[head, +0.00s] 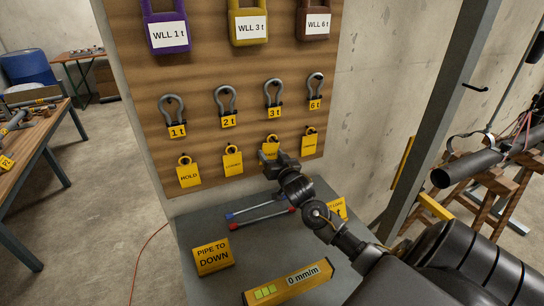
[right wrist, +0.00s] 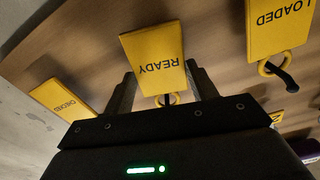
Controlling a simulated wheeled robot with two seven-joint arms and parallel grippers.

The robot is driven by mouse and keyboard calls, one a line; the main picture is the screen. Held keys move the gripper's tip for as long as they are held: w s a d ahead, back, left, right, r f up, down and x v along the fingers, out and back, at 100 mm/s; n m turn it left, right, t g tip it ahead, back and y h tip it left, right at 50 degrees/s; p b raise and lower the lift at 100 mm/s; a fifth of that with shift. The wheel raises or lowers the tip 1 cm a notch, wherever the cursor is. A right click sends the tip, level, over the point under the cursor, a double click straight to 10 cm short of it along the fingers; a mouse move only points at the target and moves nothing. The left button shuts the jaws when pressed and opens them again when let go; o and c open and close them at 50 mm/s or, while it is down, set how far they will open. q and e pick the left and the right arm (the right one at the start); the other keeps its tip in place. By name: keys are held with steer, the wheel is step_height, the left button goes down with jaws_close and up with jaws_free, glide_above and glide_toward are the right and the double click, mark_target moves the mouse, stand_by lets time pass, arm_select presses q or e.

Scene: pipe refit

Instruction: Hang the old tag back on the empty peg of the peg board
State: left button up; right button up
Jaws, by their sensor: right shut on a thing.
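The wooden peg board (head: 230,60) stands in front of me. My right gripper (head: 275,159) is at its lower row, shut on a yellow tag (head: 268,151). In the right wrist view this tag (right wrist: 155,58) reads READY and sits between the two fingers (right wrist: 160,88). Its yellow ring (right wrist: 170,100) is by a dark peg end; I cannot tell whether the ring is around the peg. The HOLD tag (head: 189,175), the LOADED tag (head: 233,162) and another yellow tag (head: 309,143) hang in the same row. My left gripper is not in view.
Shackles (head: 225,98) with yellow tonne labels and large padlock-shaped pieces (head: 167,30) hang above. Below is a grey bench top (head: 205,225) with a yellow PIPE TO DOWN block (head: 212,257), a yellow gauge (head: 290,282) and red and blue rods (head: 262,217). A metal post (head: 440,110) stands at right.

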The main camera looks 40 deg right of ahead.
steer(key=o, duration=1)
steer(key=shift+s+a+f, duration=0.1)
steer(key=shift+s+f, duration=0.05)
steer(key=shift+s, duration=0.15)
steer(key=b+v, duration=0.2)
steer(key=v, duration=0.8)
